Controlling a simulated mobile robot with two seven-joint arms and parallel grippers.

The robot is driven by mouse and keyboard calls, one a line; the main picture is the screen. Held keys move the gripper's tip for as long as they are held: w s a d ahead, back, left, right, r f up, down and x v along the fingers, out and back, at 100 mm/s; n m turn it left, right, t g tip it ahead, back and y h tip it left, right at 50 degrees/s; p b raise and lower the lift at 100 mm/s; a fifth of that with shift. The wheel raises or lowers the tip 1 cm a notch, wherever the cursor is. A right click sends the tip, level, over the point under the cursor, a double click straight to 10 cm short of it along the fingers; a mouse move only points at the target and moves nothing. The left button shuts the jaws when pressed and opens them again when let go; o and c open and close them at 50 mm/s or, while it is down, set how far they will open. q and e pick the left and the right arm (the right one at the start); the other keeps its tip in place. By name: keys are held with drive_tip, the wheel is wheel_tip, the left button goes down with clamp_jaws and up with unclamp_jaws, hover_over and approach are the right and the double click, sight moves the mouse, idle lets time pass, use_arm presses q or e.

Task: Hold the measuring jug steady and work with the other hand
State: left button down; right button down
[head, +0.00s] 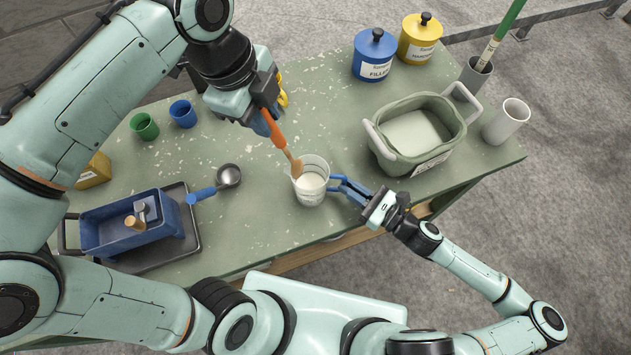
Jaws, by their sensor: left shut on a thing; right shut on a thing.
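The measuring jug (311,192), clear with white contents, stands upright near the table's front edge. My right gripper (343,186) reaches it from the right and is shut at its handle side; the blue fingers hide most of the handle. My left gripper (270,115) is above and left of the jug, shut on the orange handle of a stirring tool (279,136). The tool slants down to the right, and its wooden end is at the jug's mouth. I cannot tell how deep the tip goes.
A ladle (229,176) lies left of the jug, near a blue bin (100,240) on a dark tray (184,252). A green tub (455,135) with pale contents stands right. Blue (374,57) and yellow (419,40) lidded canisters stand behind. The table (250,225) is clear around the jug.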

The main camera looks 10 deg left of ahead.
idle(0.4)
use_arm(q)
drive_tip(key=shift+w+d+v, duration=0.1)
drive_tip(key=shift+d+v, duration=0.05)
drive_tip(key=shift+v, duration=0.65)
drive_tip(key=shift+w+d+v, duration=0.1)
drive_tip(key=shift+d+v, duration=0.05)
drive_tip(key=shift+v, duration=0.7)
drive_tip(key=shift+w+d+v, duration=0.1)
drive_tip(key=shift+v, duration=0.7)
drive_tip(key=shift+r, duration=0.1)
use_arm(e)
drive_tip(key=c, duration=1.1)
unclamp_jaws()
drive_tip(key=v, duration=1.9)
drive_tip(key=shift+d, duration=0.1)
